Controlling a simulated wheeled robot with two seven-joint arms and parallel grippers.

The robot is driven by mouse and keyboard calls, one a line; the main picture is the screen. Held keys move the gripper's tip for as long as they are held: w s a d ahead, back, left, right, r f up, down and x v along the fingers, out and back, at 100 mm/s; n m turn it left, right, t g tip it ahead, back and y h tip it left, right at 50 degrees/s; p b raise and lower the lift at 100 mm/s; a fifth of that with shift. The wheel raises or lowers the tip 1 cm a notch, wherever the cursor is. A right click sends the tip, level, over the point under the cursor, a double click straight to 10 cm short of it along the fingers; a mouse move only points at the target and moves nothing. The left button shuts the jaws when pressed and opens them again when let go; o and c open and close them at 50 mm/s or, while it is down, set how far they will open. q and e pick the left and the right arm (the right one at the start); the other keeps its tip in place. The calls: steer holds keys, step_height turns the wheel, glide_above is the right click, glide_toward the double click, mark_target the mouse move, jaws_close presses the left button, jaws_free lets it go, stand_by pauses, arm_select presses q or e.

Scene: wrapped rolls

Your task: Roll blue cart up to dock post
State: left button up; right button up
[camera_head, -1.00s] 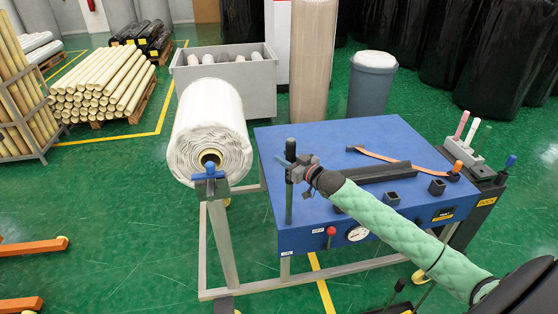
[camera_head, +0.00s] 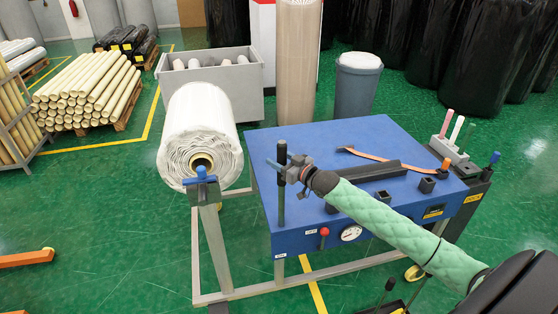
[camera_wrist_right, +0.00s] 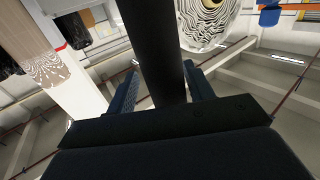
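The blue cart (camera_head: 340,150) has a flat blue top, a gauge and a red knob on its front face. My right gripper (camera_head: 290,170) is shut around this bar; the bar also shows between the fingers in the right wrist view (camera_wrist_right: 152,50). A dark post with a yellow label (camera_head: 472,198) stands at the cart's right side; I cannot tell whether it is the dock post or whether they touch. My left gripper is out of view.
A white wrapped roll (camera_head: 203,125) rests on a grey stand (camera_head: 217,245) left of the cart. A grey bin (camera_head: 205,92), a brown wrapped column (camera_head: 297,60) and a grey barrel (camera_head: 357,85) stand behind. Orange legs (camera_head: 25,259) are at left. Green floor is open at left.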

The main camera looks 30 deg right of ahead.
steer(key=shift+s+a+f, duration=0.1)
steer(key=shift+a+f, duration=0.05)
steer(key=shift+s+d+f+b, duration=0.1)
steer(key=shift+s+d+b, duration=0.15)
steer(key=shift+s+b, duration=0.25)
arm_select(q)
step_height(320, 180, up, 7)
steer(key=b, duration=0.2)
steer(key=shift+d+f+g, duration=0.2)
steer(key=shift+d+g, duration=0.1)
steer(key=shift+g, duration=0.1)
arm_select(e)
steer(key=v, duration=0.6)
steer(key=shift+s+r, duration=0.2)
steer(key=shift+s, duration=0.05)
steer(key=shift+d, duration=0.15)
